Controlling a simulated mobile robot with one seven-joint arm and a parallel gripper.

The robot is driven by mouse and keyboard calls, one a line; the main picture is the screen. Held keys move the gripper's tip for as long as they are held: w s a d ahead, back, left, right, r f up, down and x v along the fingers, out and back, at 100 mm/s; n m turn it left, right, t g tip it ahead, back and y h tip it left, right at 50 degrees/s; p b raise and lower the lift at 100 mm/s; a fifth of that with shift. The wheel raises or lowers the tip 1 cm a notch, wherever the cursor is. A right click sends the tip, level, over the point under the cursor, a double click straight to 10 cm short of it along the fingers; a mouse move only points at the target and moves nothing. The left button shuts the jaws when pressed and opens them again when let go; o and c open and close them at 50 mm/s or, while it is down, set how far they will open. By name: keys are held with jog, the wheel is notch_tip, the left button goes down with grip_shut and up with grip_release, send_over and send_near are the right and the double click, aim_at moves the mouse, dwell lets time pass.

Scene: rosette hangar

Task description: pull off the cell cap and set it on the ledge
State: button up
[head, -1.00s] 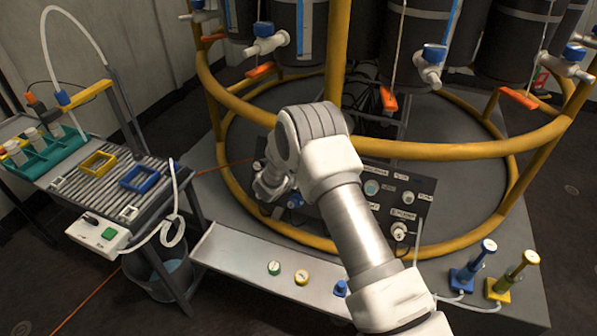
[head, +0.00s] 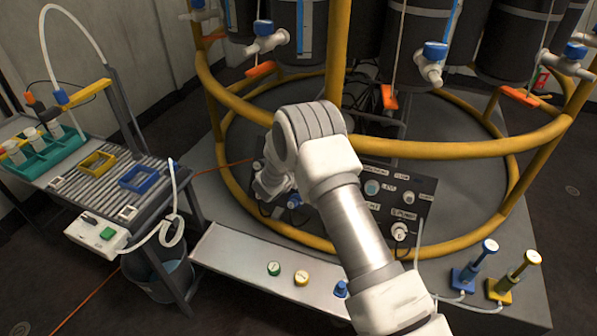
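My gripper (head: 268,188) is at the left end of the dark control panel (head: 425,183), inside the yellow ring frame. My own arm hides much of it, and its fingertips cannot be made out. A small blue part (head: 294,201) shows just to its right; I cannot tell whether they touch. I cannot single out the cell cap; it may be hidden behind my wrist. The ledge (head: 232,252) is a long light-grey shelf in front of the frame. A green-rimmed round piece (head: 274,268), a yellow one (head: 302,278) and a blue one (head: 340,289) sit along it.
Yellow rails (head: 440,150) circle the panel, with black cylinders (head: 415,45) above. A side table (head: 113,190) with trays and a tube stands left, a bucket (head: 165,275) beneath it. Blue and yellow plunger pieces (head: 468,275) stand right. The ledge's left half is bare.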

dwell(0.4)
grip_shut()
jog(key=shift+s, duration=0.1)
dwell(0.3)
jog(key=shift+p+v, duration=0.75)
jog(key=shift+v, duration=2.2)
